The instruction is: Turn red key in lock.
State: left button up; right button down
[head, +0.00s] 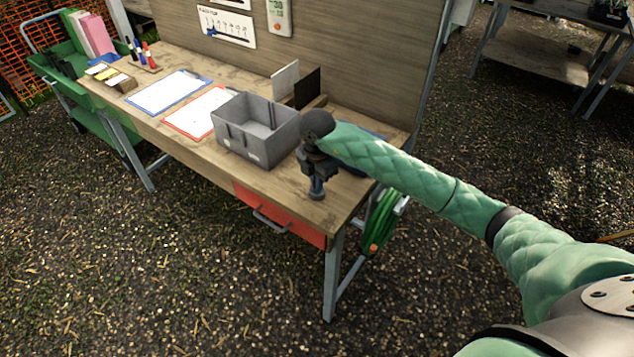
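My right gripper (316,192) hangs fingers down over the near right part of the workbench (300,205), beside the grey bin. It is small and seen from behind my wrist, so whether it is open or shut does not show. The workbench has a red drawer (281,216) with a metal handle under its top. The gripper is above and to the right of this drawer front. I cannot make out a red key or a lock. My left gripper is not in view.
A grey open bin (257,130) stands just left of my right gripper. A red-edged clipboard (200,112) and a blue-edged clipboard (169,92) lie farther left. A green hose (381,222) hangs at the bench's right end. A wooden back panel (340,45) rises behind.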

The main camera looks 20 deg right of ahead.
jog(key=shift+n+b, duration=0.7)
jog(key=shift+n, duration=0.3)
jog(key=c, duration=1.5)
grip_release()
jog(key=shift+c, duration=0.2)
jog(key=shift+r, duration=0.1)
